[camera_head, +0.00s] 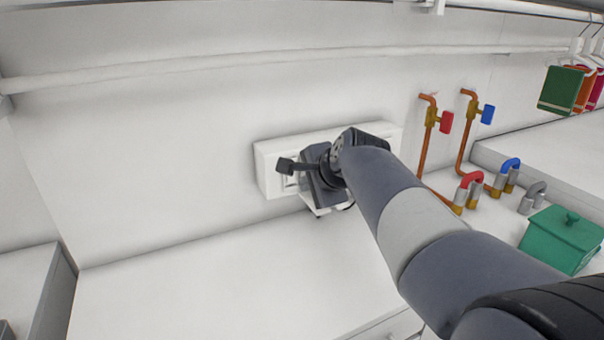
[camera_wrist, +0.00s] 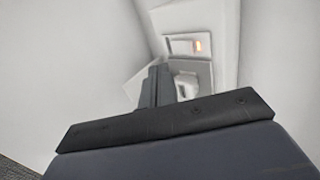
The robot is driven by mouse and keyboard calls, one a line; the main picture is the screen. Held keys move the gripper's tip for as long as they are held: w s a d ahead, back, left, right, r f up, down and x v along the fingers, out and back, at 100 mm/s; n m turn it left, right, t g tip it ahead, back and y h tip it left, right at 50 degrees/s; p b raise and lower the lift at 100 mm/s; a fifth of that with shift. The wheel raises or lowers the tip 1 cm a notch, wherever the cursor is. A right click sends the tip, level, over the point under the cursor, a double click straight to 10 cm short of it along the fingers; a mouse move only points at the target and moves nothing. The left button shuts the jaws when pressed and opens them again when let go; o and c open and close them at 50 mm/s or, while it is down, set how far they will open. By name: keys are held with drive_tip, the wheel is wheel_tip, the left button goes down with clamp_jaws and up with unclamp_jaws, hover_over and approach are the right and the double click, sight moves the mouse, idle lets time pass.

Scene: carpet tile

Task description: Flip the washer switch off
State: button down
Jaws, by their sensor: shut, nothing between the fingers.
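A long white box (camera_head: 268,172) is fixed to the wall, and my gripper (camera_head: 322,182) covers its middle in the head view. In the wrist view, a pale switch panel (camera_wrist: 208,78) has a white rectangular piece (camera_wrist: 180,46) with a glowing orange light (camera_wrist: 199,46) at its right end. A rounded white part (camera_wrist: 184,80) shows below it, partly hidden by my fingers. My gripper (camera_wrist: 160,72) is shut and empty, its fingers pointing toward the panel's lower left. I cannot tell whether the fingertips touch it.
Copper pipes with a red valve (camera_head: 446,122) and a blue valve (camera_head: 487,114) stand right of the box. A green lidded box (camera_head: 560,240) sits on the right. A white rail (camera_head: 200,66) runs above. The white surface (camera_head: 220,285) below is clear.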

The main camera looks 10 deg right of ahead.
sight(291, 178)
drive_tip(key=shift+w+a+f+p, duration=0.1)
drive_tip(key=shift+w+a+p, duration=0.1)
drive_tip(key=shift+w, duration=0.65)
drive_tip(key=shift+w+a+f+p, duration=0.1)
drive_tip(key=shift+w+a+p, duration=0.05)
drive_tip(key=shift+w, duration=0.65)
drive_tip(key=shift+w+a+p, duration=0.15)
drive_tip(key=shift+w+p, duration=0.05)
drive_tip(key=shift+w, duration=0.65)
drive_tip(key=shift+r+p, duration=0.1)
drive_tip(key=shift+p, duration=0.2)
drive_tip(key=shift+w+p, duration=0.25)
drive_tip(key=shift+p, duration=0.4)
drive_tip(key=shift+r, duration=0.1)
drive_tip(key=shift+r+p, duration=0.7)
drive_tip(key=shift+p, duration=0.1)
